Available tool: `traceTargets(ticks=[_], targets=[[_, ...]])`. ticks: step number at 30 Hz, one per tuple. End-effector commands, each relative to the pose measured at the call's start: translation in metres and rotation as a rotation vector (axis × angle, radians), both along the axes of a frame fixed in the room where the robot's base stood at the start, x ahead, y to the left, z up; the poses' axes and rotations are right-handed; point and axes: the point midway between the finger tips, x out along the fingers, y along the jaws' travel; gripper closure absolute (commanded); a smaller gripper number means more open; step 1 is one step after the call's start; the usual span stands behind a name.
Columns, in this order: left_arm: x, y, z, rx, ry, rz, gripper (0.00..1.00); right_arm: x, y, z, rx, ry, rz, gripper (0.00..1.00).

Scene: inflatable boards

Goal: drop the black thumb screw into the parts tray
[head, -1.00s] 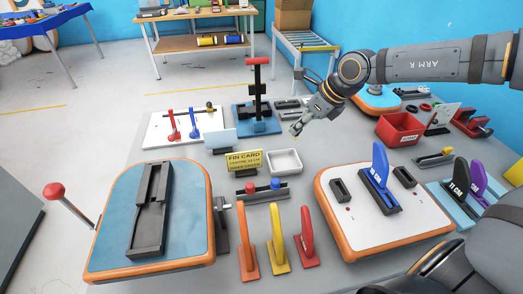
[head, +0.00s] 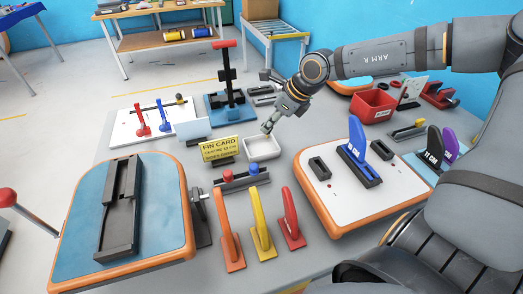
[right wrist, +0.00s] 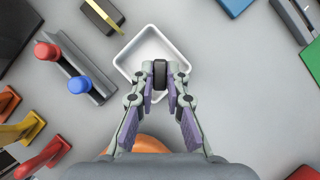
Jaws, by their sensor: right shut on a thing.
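The black thumb screw (right wrist: 160,75) is held between the fingertips of my right gripper (right wrist: 160,82) in the right wrist view. In the head view my right gripper (head: 268,127) points down at the parts tray, and the screw is too small to make out. The white parts tray (head: 262,152) sits on the grey table. In the right wrist view the tray (right wrist: 130,57) lies beneath the fingertips, and the screw overlaps its inside. The screw's height above the tray floor is hard to tell. My left gripper is not in view.
The yellow fin card sign (head: 220,149) stands left of the tray. A rack with a red and a blue knob (head: 240,181) is in front of it. The white board with the blue fin (head: 318,194) lies to the right. Bare table surrounds the tray's right side.

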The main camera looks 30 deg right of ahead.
Motion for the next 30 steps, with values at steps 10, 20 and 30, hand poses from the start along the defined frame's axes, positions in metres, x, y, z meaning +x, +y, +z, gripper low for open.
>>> traceTargets(ticks=[10,20,30], targets=[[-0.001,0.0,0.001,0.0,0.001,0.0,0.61,0.0,0.0,0.001,0.0,0.0,0.0,0.6],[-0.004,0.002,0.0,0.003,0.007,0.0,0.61,0.001,0.0,0.006,0.0,-0.001,0.0,0.6],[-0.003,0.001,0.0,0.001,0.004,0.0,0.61,0.001,-0.001,0.076,-0.003,-0.004,-0.002,0.6]])
